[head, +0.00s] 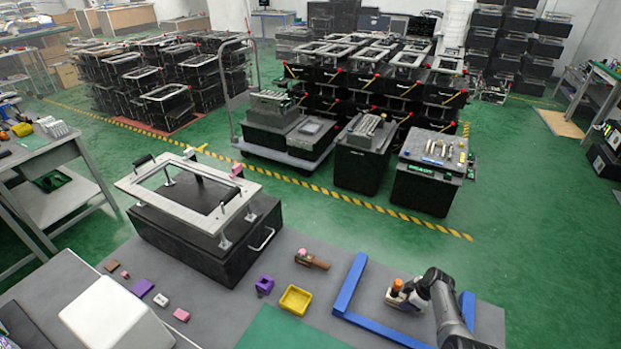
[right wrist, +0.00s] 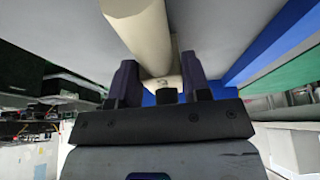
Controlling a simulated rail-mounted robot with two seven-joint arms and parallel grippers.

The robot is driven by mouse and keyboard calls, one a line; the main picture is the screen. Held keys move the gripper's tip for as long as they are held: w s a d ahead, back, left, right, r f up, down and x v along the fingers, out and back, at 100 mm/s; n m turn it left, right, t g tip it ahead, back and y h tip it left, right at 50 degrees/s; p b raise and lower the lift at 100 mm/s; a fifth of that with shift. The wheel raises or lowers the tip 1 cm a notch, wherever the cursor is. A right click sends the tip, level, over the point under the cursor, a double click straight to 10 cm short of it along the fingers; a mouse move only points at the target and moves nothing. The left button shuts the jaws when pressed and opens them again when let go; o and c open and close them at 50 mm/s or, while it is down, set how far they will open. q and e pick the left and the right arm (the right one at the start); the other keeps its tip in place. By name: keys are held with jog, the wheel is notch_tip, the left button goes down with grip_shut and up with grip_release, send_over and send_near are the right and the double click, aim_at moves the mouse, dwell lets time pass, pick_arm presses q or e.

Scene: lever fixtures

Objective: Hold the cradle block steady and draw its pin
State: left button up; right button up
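A cream block with an orange top (head: 396,288) sits inside the blue frame at the right of the table in the head view. I cannot tell whether it is the cradle block. My right gripper (head: 408,298) is low over the table, right beside it, and hides part of it. In the right wrist view, the two dark fingers (right wrist: 160,80) stand apart with a cream rounded piece (right wrist: 145,25) showing between and beyond them. Whether they press on it is unclear. A brown block with a pink piece (head: 312,261) lies left of the frame. My left gripper is not in view.
The blue frame (head: 349,286) borders the right work area. A yellow tray (head: 295,300) and a purple holder (head: 264,286) stand left of it. A large black case with a metal frame (head: 205,240) stands behind. Small coloured blocks lie at left near a white box (head: 110,315).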

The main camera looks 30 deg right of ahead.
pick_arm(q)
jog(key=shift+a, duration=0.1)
pick_arm(e)
jog(key=o, duration=0.5)
